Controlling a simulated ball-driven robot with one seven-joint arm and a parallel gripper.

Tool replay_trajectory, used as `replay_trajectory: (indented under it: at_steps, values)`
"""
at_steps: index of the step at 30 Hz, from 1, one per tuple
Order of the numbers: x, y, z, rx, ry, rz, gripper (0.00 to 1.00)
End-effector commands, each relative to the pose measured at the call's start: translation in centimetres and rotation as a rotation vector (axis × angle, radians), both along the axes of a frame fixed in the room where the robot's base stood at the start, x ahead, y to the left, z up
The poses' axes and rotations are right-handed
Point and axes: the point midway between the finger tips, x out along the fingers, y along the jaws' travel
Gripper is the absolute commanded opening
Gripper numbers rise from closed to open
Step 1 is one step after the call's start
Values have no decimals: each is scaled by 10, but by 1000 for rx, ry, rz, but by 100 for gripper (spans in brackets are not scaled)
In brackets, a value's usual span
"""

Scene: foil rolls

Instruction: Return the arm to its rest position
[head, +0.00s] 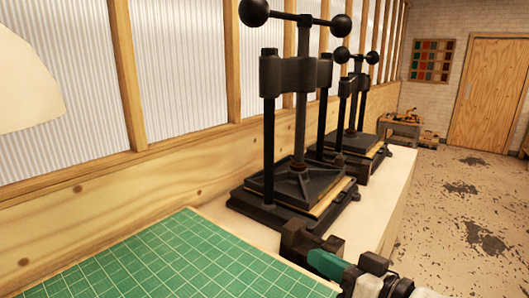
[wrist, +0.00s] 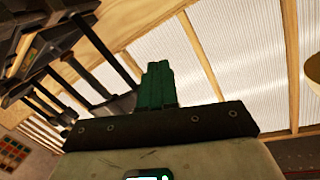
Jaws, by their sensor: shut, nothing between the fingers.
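My gripper (head: 314,259) shows at the bottom centre of the head view, its green fingers pointing left near the right corner of the green cutting mat (head: 180,258). In the wrist view the green fingers of my gripper (wrist: 158,68) are pressed together in front of a dark bar, with nothing between them. Part of my pale arm shows at the lower right of the head view. A dark blocky piece (head: 296,238) stands close beside the fingers; I cannot tell whether they touch.
A black screw press (head: 297,75) stands on the bench behind the gripper, with a second press (head: 357,100) farther back. A ribbed panel wall (head: 185,70) runs along the left. Open floor (head: 470,215) lies to the right, up to a wooden door (head: 492,85).

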Motion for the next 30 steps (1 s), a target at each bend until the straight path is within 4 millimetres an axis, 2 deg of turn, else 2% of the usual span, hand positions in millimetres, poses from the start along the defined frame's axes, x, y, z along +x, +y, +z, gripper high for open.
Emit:
replay_trajectory:
  at_steps: [1, 3, 6, 9, 12, 15, 21, 30]
  values:
    - [-9, -11, -36, -53, 76, -42, 0]
    - [-23, -28, -79, -131, 175, -101, 0]
    - [-51, -55, -137, -245, 317, -180, 0]
    - [-85, -81, -183, -353, 451, -249, 0]
    - [-119, -104, -218, -445, 565, -307, 0]
    - [-151, -124, -243, -525, 662, -355, 0]
    - [-211, -158, -275, -664, 827, -432, 0]
    - [-260, -166, -368, -710, 997, -397, 0]
